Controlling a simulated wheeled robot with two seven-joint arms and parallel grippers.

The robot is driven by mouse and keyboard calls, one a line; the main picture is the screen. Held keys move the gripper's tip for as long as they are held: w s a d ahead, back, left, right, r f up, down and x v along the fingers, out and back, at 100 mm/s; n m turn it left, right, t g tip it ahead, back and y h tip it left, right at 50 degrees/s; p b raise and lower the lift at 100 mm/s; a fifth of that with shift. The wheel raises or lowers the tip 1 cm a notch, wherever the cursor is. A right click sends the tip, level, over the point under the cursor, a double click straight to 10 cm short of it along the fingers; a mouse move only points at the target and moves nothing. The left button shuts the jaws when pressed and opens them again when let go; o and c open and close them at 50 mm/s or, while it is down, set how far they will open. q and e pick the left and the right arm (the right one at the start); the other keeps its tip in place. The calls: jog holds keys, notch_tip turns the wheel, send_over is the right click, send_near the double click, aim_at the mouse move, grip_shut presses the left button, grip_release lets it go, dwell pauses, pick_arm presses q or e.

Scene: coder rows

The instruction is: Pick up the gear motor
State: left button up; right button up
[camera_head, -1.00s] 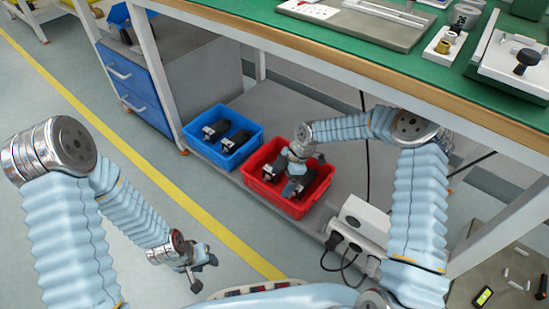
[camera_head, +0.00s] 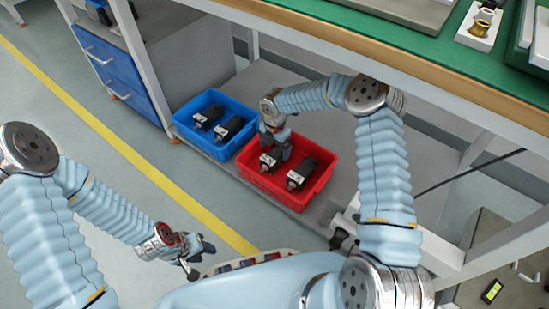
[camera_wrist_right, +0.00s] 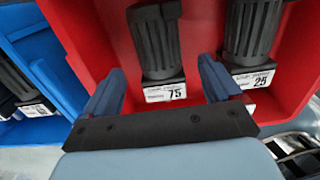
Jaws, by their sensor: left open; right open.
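Two dark gear motors with white labels lie in the red bin (camera_head: 327,176) on the lower shelf. The left one (camera_head: 275,158) shows the label 75 in the right wrist view (camera_wrist_right: 158,45); the right one (camera_head: 302,175) shows the label 25 there (camera_wrist_right: 252,30). My right gripper (camera_head: 273,137) is above the left part of the red bin. Contact cannot be told. My left gripper (camera_head: 192,258) is open and empty over the floor at lower left.
A blue bin (camera_head: 180,117) beside the red one holds two more gear motors (camera_head: 228,127). The green-topped bench (camera_head: 400,40) overhangs the shelf. A blue drawer unit (camera_head: 118,62) stands at the left. A cable runs right of the red bin.

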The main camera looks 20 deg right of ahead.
aim_at(275, 152)
notch_tip(275, 152, down, 6)
jog(key=shift+r+b, duration=0.2)
jog(key=shift+b, duration=0.4)
jog(key=shift+w+r, duration=0.1)
jog(key=c, duration=1.1)
